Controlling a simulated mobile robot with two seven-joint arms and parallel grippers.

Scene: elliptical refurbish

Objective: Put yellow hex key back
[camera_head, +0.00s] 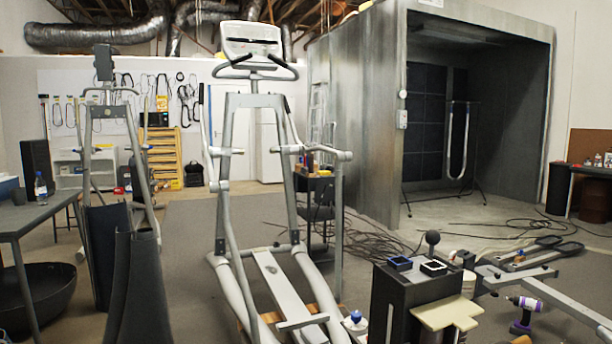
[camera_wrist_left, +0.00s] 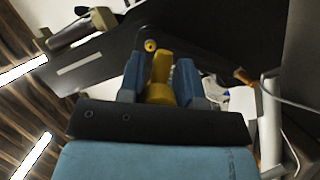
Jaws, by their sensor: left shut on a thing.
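My left gripper (camera_wrist_left: 160,78) shows in the left wrist view, with a blue fingertip on each side of a yellow piece. It is shut on this piece, the yellow hex key (camera_wrist_left: 161,66). Only its thick yellow part shows clearly; the rest is hidden or too small to tell. A dark flat panel (camera_wrist_left: 205,45) lies beyond the fingertips, with a small round yellow spot (camera_wrist_left: 150,46) on it just past the key. I cannot tell whether the key touches the panel. In the head view I cannot make out the key or either gripper. My right gripper is in neither view.
An elliptical trainer (camera_head: 275,262) stands in the middle of the head view. A black cart (camera_head: 400,305) with small blue-rimmed trays (camera_head: 400,263) is at front right. A grey table (camera_head: 35,217) is at left. Cables (camera_head: 375,240) lie on the floor.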

